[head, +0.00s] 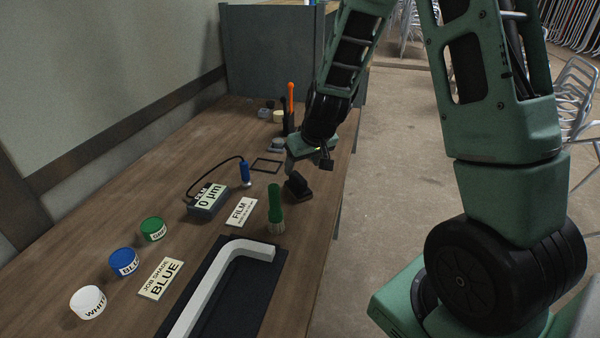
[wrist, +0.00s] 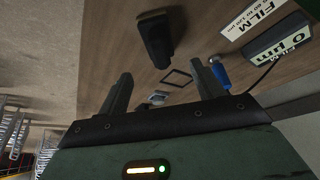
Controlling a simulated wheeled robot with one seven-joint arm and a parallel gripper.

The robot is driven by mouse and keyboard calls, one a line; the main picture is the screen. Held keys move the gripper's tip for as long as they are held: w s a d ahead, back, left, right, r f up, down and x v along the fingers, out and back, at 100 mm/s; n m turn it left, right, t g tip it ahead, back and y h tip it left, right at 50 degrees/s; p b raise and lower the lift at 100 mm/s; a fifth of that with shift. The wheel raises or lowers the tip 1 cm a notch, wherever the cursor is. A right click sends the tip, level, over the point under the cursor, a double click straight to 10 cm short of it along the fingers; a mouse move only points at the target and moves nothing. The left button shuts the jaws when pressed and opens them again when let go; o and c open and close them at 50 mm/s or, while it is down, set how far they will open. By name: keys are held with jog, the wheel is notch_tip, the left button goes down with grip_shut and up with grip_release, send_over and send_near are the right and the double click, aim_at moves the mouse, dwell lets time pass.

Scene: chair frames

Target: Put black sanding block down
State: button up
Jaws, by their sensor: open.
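The black sanding block (head: 298,188) sits on the wooden bench near its right edge, behind the green-handled brush (head: 275,205). My gripper (head: 307,164) is just above and behind the block in the head view. In the wrist view, my gripper (wrist: 161,72) has its two fingers spread with nothing between them. The block also shows there (wrist: 155,40), beyond the fingertips and apart from them. A thin black square outline (head: 267,165) lies empty on the bench, left of the block.
A film gauge (head: 208,203) with a blue probe (head: 245,174) and a film card (head: 241,211) lie left of the block. White, blue and green pots line the left side. A white bent part (head: 225,275) lies on a dark mat. An orange-handled tool (head: 290,100) stands behind.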

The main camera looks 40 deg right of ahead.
jog(key=s+a+r, duration=0.1)
jog(key=a, duration=0.2)
jog(key=s+a+r+n+y, duration=0.1)
jog(key=s+a+r, duration=0.1)
jog(key=a, duration=0.2)
jog(key=s+a+r+n, duration=0.1)
jog(key=a+r, duration=0.1)
jog(key=a, duration=0.2)
jog(key=shift+s+a+g+y, duration=0.1)
jog(key=shift+s+g+y, duration=0.15)
jog(key=shift+g+y, duration=0.15)
jog(key=s+a+r+n+g, duration=0.2)
jog(key=s+a, duration=0.5)
jog(key=s, duration=0.4)
jog(key=s+a+r+n+g, duration=0.2)
jog(key=s+a+n, duration=0.3)
jog(key=s, duration=0.7)
jog(key=a, duration=0.2)
jog(key=shift+a+h, duration=0.3)
jog(key=shift+a, duration=0.05)
jog(key=shift+r, duration=0.1)
